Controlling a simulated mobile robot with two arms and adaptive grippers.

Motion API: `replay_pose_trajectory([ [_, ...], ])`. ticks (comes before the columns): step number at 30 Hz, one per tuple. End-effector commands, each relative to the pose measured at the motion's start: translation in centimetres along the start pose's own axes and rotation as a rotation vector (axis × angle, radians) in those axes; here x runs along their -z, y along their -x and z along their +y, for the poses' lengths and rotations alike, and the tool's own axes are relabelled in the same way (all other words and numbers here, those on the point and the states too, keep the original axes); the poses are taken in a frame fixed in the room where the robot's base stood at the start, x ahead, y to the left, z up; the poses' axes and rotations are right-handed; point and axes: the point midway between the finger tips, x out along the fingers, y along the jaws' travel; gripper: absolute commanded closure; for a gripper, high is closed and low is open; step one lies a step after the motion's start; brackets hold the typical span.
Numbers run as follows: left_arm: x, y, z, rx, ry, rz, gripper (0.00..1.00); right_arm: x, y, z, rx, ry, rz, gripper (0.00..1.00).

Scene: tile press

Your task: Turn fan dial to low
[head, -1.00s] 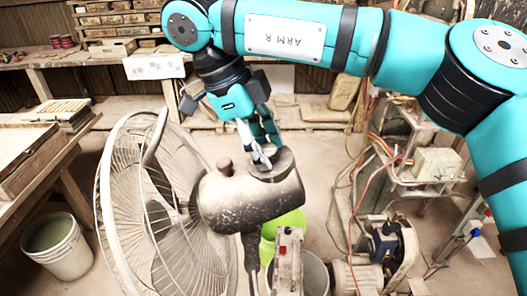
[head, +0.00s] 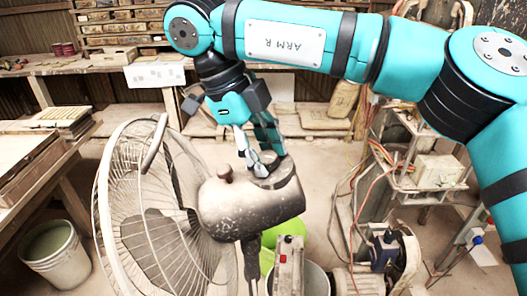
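The fan (head: 165,205) stands in the middle left, with its round wire cage facing left and its dusty motor housing (head: 250,212) behind it. A dark round dial (head: 272,180) sits on top of the housing. Any dial markings are too small to read. My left gripper is out of view.
A white bucket (head: 55,250) stands at the lower left beside a wooden table (head: 30,165). Machinery with loose cables (head: 425,165) fills the right side. Shelves line the back.

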Motion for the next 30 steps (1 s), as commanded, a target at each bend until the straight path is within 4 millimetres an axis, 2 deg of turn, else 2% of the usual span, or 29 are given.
replay_pose_trajectory([
  [1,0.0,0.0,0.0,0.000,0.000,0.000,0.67,0.0,0.0,-0.1,0.001,-0.001,0.000,0.57],
  [5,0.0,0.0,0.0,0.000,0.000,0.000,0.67,0.0,0.0,-0.1,0.001,-0.001,0.000,0.40],
  [14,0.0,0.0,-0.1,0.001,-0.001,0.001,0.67,0.0,0.2,0.0,0.001,0.000,-0.001,0.39],
  [17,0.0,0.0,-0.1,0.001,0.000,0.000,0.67,0.0,1.2,-0.1,0.003,-0.002,0.000,0.39],
  [24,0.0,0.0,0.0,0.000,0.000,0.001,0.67,0.0,5.2,-0.1,0.007,-0.004,-0.002,0.39],
  [30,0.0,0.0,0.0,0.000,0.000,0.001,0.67,0.0,7.2,-0.1,0.002,-0.001,0.000,0.39],
])
